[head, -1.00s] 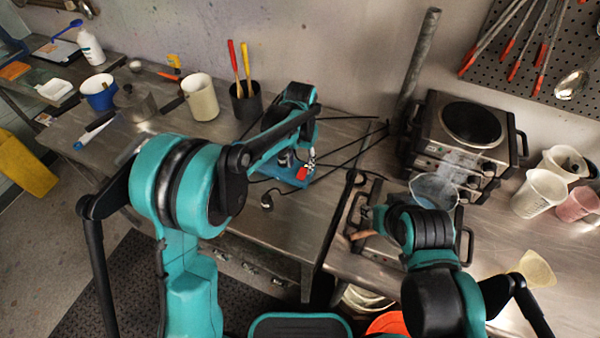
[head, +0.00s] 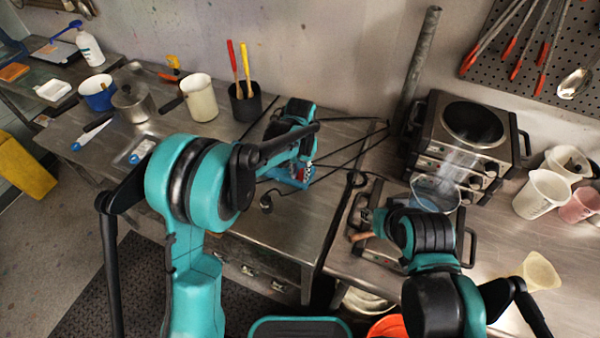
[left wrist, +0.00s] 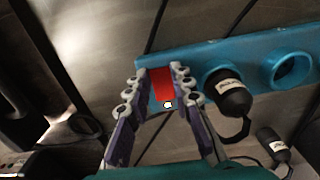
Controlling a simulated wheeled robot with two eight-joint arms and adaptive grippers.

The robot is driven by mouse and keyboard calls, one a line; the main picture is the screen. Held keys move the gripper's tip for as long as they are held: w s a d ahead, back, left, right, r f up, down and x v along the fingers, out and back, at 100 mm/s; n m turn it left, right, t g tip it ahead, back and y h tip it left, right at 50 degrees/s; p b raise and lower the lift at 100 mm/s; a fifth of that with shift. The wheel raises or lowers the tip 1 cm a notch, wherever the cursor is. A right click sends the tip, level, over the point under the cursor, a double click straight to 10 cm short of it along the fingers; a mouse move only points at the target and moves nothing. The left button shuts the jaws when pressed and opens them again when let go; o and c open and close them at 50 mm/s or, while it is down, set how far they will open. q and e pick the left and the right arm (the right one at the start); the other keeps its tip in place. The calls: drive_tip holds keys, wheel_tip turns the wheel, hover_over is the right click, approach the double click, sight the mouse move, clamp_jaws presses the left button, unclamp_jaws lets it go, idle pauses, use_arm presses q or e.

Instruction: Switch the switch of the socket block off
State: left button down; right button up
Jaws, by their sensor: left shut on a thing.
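The blue socket block (left wrist: 205,65) runs across the upper part of the left wrist view. Its red switch (left wrist: 162,84) lies between the two fingers of my left gripper (left wrist: 158,78), with a bright spot at its near end. The fingers are closed in on the switch's sides. A black plug (left wrist: 229,92) sits in one socket, and the round socket (left wrist: 292,68) to its right is empty. In the head view the block (head: 291,180) shows only partly beneath my left gripper (head: 300,165).
A loose black plug (left wrist: 272,143) lies on the table near the block; it also shows in the head view (head: 266,201). Black cables run right from the block. A black pot (head: 245,103) with tools stands behind, and a hot plate (head: 470,125) stands right.

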use_arm(q)
drive_tip(key=shift+w+d+r+g+y, duration=0.1)
drive_tip(key=shift+w+g+y, duration=0.15)
drive_tip(key=shift+g, duration=0.45)
drive_tip(key=shift+w+d+g+y, duration=0.15)
drive_tip(key=shift+g+y, duration=0.2)
drive_tip(key=shift+g, duration=0.35)
drive_tip(key=shift+a, duration=0.1)
drive_tip(key=c, duration=1.3)
unclamp_jaws()
drive_tip(key=shift+r, duration=0.15)
drive_tip(key=v, duration=1.1)
drive_tip(key=shift+r, duration=0.4)
